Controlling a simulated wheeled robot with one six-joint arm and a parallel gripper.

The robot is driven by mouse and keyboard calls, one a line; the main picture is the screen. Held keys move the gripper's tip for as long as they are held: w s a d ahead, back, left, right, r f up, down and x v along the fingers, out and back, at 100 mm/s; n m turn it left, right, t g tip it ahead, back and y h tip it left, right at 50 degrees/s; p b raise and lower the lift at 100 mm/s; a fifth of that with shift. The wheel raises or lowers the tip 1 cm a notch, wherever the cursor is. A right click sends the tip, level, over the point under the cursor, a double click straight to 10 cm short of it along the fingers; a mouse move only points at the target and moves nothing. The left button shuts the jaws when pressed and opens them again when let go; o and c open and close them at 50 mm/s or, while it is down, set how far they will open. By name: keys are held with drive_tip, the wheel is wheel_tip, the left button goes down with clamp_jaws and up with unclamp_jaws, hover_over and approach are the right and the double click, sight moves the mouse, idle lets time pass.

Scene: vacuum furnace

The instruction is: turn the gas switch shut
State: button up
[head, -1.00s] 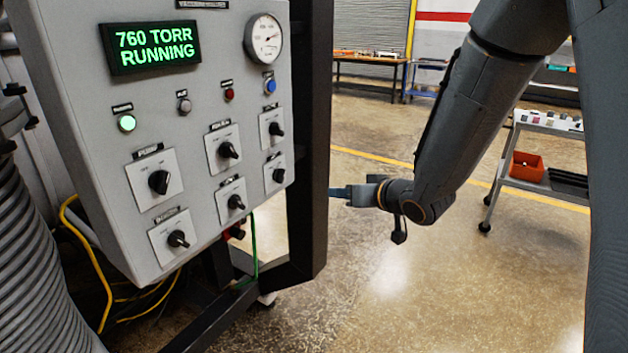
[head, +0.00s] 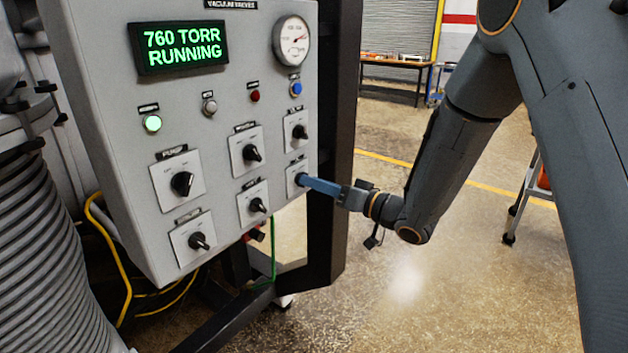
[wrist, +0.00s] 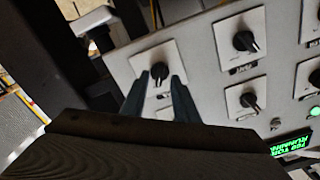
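The grey control panel (head: 120,115) carries several black rotary knobs on white plates; their labels are too small to read surely, so I cannot tell by name which one is the gas switch. My gripper (head: 308,181) is at the lower-right knob switch (head: 293,170) in the head view, its blue fingers covering most of that knob. In the wrist view, this knob (wrist: 159,70) shows between the two fingertips of my gripper (wrist: 160,77). The fingers stand apart, one each side of the knob, with gaps showing; contact is unclear.
Close by are the upper-right knob (head: 299,131) and the lower-middle knob (head: 257,205). A green-lit display (head: 182,47) reads 760 TORR RUNNING. A black frame post (head: 335,130) stands behind my gripper. The floor to the right is open.

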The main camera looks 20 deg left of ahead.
drive_tip(key=shift+w+a, duration=0.25)
drive_tip(key=shift+a, duration=0.3)
clamp_jaws()
drive_tip(key=n+b, duration=0.8)
drive_tip(key=n, duration=0.3)
drive_tip(key=shift+s+n+b, duration=0.15)
drive_tip(key=shift+n+b, duration=0.15)
drive_tip(key=shift+n, duration=0.1)
idle(0.5)
